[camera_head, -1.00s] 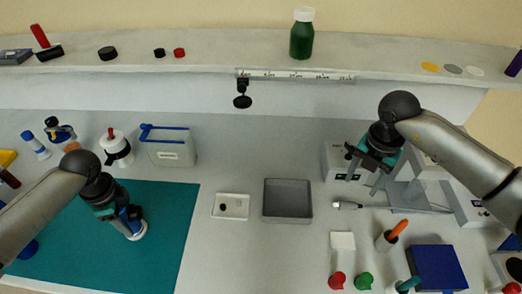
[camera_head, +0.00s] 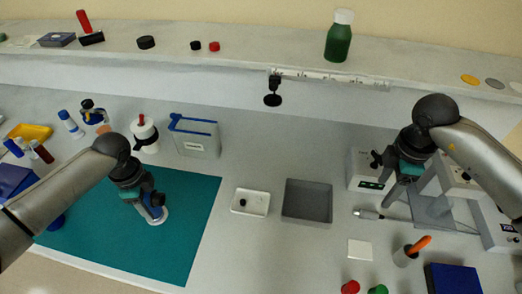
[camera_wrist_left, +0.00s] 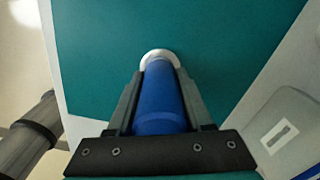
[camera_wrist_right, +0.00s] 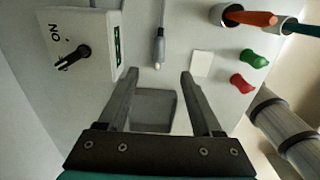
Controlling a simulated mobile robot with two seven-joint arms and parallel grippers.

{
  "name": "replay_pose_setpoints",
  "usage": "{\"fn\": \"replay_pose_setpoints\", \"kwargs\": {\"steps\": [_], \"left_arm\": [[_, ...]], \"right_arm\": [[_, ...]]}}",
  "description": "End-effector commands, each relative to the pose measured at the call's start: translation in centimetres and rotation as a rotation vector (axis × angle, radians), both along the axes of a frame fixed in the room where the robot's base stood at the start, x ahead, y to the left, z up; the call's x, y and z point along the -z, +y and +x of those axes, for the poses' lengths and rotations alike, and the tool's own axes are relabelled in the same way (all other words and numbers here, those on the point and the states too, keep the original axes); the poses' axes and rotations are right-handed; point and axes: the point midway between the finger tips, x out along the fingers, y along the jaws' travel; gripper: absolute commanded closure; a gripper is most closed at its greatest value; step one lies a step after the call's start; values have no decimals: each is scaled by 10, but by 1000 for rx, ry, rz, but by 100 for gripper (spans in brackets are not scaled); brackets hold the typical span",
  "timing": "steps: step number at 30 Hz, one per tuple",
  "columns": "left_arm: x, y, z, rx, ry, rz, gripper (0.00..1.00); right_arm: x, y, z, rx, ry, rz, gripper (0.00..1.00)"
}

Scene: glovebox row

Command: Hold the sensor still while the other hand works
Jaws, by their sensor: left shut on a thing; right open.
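My left gripper (camera_head: 152,203) is shut on a blue cylinder (camera_wrist_left: 160,100) with a white round end (camera_wrist_left: 158,55), low over the teal mat (camera_head: 190,240). I cannot tell whether the white end touches the mat. The fingers lie along both sides of the cylinder in the left wrist view. My right gripper (camera_head: 384,182) is open and empty above the bench, by a white instrument box (camera_head: 360,160). A small grey probe with a cable (camera_head: 367,214) lies on the bench near it; it also shows in the right wrist view (camera_wrist_right: 158,45). I cannot tell which piece is the sensor.
A grey tray (camera_head: 306,220) and a white dish with a black piece (camera_head: 238,206) stand mid-bench. A shelf (camera_head: 250,62) runs behind.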

Motion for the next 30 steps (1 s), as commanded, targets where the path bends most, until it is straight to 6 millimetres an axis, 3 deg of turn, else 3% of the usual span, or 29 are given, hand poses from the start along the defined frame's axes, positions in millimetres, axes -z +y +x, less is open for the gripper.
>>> {"fn": "replay_pose_setpoints", "kwargs": {"steps": [9, 17, 25, 30], "left_arm": [[0, 0, 0, 0, -1, 0, 100], [0, 0, 0, 0, -1, 0, 100], [0, 0, 0, 0, -1, 0, 100], [0, 0, 0, 0, -1, 0, 100]], "right_arm": [[53, 1, -1, 5, 6, 1, 33], [73, 1, 0, 4, 4, 2, 33], [109, 0, 2, 4, 4, 0, 33], [117, 0, 2, 2, 2, -1, 33]]}}
